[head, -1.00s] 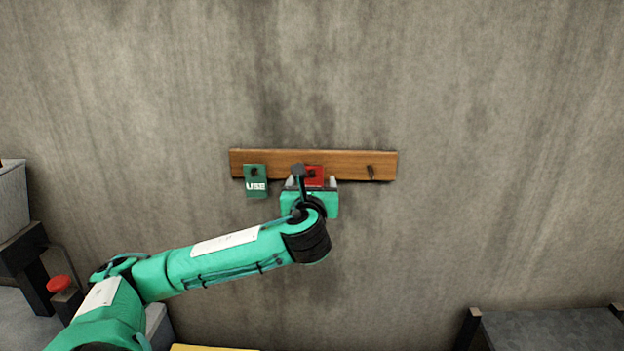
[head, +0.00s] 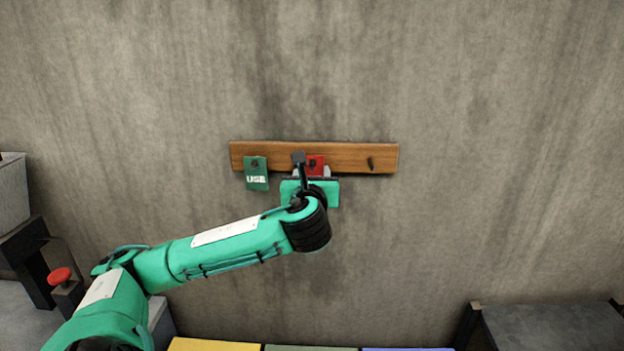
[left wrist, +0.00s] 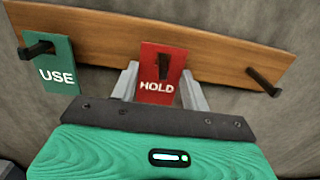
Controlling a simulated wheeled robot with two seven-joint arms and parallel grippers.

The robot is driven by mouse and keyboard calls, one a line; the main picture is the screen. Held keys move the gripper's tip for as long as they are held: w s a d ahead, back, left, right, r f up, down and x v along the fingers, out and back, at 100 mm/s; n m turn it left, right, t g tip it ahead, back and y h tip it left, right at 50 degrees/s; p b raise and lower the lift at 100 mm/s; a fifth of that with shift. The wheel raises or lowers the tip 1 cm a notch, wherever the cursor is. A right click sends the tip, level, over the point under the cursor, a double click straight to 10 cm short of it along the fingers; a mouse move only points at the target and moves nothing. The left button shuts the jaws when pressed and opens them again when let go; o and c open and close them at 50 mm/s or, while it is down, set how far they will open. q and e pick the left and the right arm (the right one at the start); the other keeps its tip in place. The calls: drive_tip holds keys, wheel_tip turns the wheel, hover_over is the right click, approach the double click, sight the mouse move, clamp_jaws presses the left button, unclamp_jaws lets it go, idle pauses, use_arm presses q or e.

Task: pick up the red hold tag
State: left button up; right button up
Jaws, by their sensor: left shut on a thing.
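The red hold tag (left wrist: 161,74) hangs at the middle peg of the wooden board, its white HOLD lettering facing me in the left wrist view. In the head view only its upper part (head: 317,163) shows above my gripper. My left gripper (left wrist: 160,85) is at the tag, one pale finger at each side edge, shut on it. The peg still shows in front of the tag's upper part. The tag's lower end is hidden behind the gripper body. My right gripper is in neither view.
The wooden board (head: 350,158) is on the concrete wall. A green USE tag (head: 256,173) hangs on its left peg; the right peg (head: 371,163) is bare. Yellow (head: 215,346), green and blue surfaces show at the bottom edge. A dark table (head: 550,328) stands at lower right.

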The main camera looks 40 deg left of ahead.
use_arm(q)
drive_tip(key=p+v, duration=1.2)
drive_tip(key=p, duration=0.3)
drive_tip(key=shift+r, duration=0.2)
drive_tip(key=s+d+b, duration=0.1)
drive_tip(key=s+d+f+b, duration=0.1)
drive_tip(key=shift+s, duration=0.25)
drive_tip(key=p+v, duration=0.2)
drive_tip(key=shift+s+d+r, duration=0.3)
